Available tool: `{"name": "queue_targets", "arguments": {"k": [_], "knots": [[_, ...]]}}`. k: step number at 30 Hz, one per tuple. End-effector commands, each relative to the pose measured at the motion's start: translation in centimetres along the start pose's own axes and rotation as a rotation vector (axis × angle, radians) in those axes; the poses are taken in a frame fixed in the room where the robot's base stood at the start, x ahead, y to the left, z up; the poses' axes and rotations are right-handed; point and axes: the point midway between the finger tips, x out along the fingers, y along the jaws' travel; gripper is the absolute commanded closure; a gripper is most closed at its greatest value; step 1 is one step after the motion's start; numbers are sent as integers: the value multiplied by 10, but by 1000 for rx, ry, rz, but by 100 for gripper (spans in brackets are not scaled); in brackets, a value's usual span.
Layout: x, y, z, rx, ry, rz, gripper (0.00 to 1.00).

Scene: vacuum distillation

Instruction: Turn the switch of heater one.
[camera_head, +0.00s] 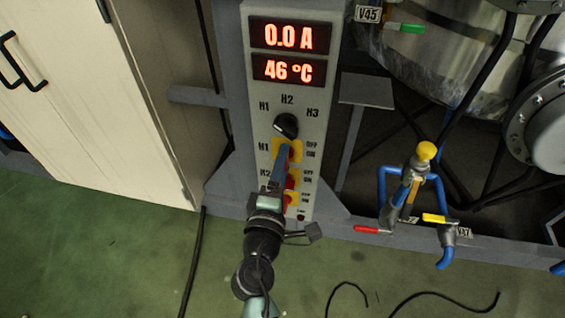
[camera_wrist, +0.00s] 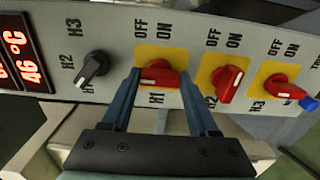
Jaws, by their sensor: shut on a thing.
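The heater one switch (camera_wrist: 162,75) is a red rotary knob on a yellow plate marked H1, with OFF and ON beside it. In the head view it is a small red patch (camera_head: 292,151), mostly hidden by my arm. My gripper (camera_wrist: 159,78) has its two blue fingers on either side of this knob in the wrist view and is shut on it. The knob's white mark shows at its left end. In the head view my gripper (camera_head: 281,160) reaches up to the panel from below.
Red knobs H2 (camera_wrist: 229,84) and H3 (camera_wrist: 281,88) sit close by on the same panel. A black selector knob (camera_head: 286,125) is above H1. Displays read 0.0 A (camera_head: 289,36) and 46 °C (camera_head: 289,69). Blue pipes with valves (camera_head: 411,185) stand at right.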

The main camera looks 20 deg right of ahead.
Motion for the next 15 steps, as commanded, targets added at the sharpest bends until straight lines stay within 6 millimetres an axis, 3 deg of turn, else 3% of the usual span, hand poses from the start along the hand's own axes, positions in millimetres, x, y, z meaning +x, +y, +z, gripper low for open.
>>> {"name": "queue_targets", "arguments": {"k": [7, 8, 12, 15], "knots": [[-1, -1, 0, -8, 1, -2, 96], [-1, -1, 0, -8, 1, -2, 36], [0, -1, 0, -6, 0, -1, 11], [0, -1, 0, -4, 0, -1, 10]]}}
